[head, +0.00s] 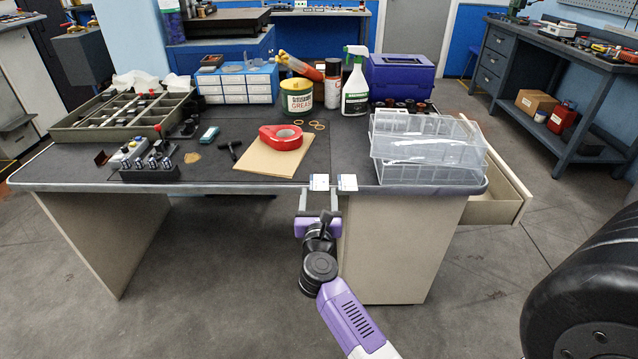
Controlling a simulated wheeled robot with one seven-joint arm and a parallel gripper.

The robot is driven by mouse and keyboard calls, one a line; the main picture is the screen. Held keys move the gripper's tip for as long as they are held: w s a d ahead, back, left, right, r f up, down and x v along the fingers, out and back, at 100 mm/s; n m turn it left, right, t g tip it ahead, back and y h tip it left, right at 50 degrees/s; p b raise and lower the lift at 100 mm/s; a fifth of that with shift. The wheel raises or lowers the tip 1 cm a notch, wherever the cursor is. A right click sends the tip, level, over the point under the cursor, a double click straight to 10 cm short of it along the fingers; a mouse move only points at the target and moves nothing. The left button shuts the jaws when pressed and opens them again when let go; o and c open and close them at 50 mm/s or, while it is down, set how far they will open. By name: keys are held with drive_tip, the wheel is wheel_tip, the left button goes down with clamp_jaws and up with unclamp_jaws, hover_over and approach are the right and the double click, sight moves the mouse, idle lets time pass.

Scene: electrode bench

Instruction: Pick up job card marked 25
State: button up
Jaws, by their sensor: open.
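Two small white cards, a left card (319,182) and a right card (347,182), lie side by side at the front edge of the bench. Their print is too small to read, so I cannot tell which is marked 25. My gripper (319,200) is open and empty at the bench's front edge. Its two fingers point toward the bench, one on each side of the left card's line in the picture. I cannot tell how high the fingers are relative to the card.
Stacked clear plastic trays (425,150) stand to the right of the cards. An open drawer (500,190) juts out at the right. The dark bench top (335,150) just behind the cards is clear.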

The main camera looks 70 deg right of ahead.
drive_tip(key=shift+c, duration=0.4)
drive_tip(key=c, duration=1)
